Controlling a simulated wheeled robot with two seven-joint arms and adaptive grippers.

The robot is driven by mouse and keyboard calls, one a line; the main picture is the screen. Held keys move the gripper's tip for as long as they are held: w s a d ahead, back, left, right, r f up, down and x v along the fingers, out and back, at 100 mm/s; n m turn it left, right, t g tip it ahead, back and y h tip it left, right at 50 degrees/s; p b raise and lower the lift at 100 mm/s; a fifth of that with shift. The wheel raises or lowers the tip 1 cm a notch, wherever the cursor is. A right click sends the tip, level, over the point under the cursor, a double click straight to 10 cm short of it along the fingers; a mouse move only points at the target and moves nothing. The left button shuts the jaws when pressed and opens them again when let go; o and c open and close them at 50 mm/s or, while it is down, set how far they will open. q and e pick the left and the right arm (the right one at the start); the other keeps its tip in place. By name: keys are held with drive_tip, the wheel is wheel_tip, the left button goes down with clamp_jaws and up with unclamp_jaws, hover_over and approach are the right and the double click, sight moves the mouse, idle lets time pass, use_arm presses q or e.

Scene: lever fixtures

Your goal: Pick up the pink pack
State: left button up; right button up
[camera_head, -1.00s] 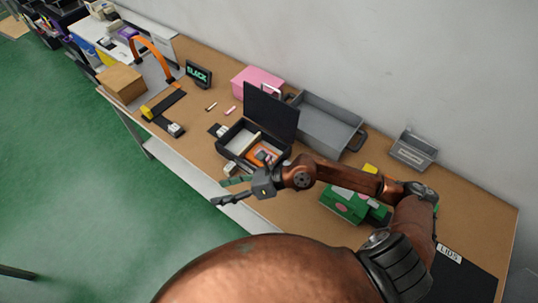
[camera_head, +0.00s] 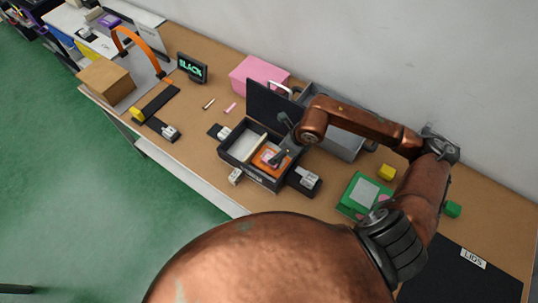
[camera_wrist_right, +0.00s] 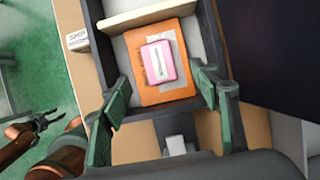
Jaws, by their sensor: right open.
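The pink pack (camera_wrist_right: 158,62) lies on an orange pad (camera_wrist_right: 148,97) inside an open black box (camera_wrist_right: 97,12). In the head view the black box (camera_head: 240,171) stands on the table with its lid up, and the orange pad (camera_head: 261,160) shows in its right compartment. My right gripper (camera_wrist_right: 160,74) is open above the box, its green fingers on either side of the pack and apart from it. In the head view the right gripper (camera_head: 284,150) partly covers the pack. My left gripper (camera_wrist_right: 33,126) shows small at the left of the wrist view, fingers spread and empty.
The raised black lid (camera_head: 271,107) stands behind the gripper. A grey tray (camera_head: 347,147), a larger pink box (camera_head: 259,74), a green case (camera_head: 362,194) and a yellow block (camera_head: 387,172) are nearby. A small dark fixture (camera_head: 304,179) sits right of the box.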

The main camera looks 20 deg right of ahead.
sight(268, 155)
drive_tip(key=x, duration=0.2)
drive_tip(key=shift+f, duration=0.35)
drive_tip(key=x, duration=0.4)
drive_tip(key=shift+a, duration=0.15)
drive_tip(key=shift+f, duration=0.15)
drive_tip(key=c, duration=1.2)
use_arm(q)
drive_tip(key=shift+s+r, duration=0.15)
drive_tip(key=shift+s, duration=0.6)
use_arm(e)
drive_tip(key=shift+c, duration=0.2)
use_arm(q)
drive_tip(key=shift+w, duration=0.1)
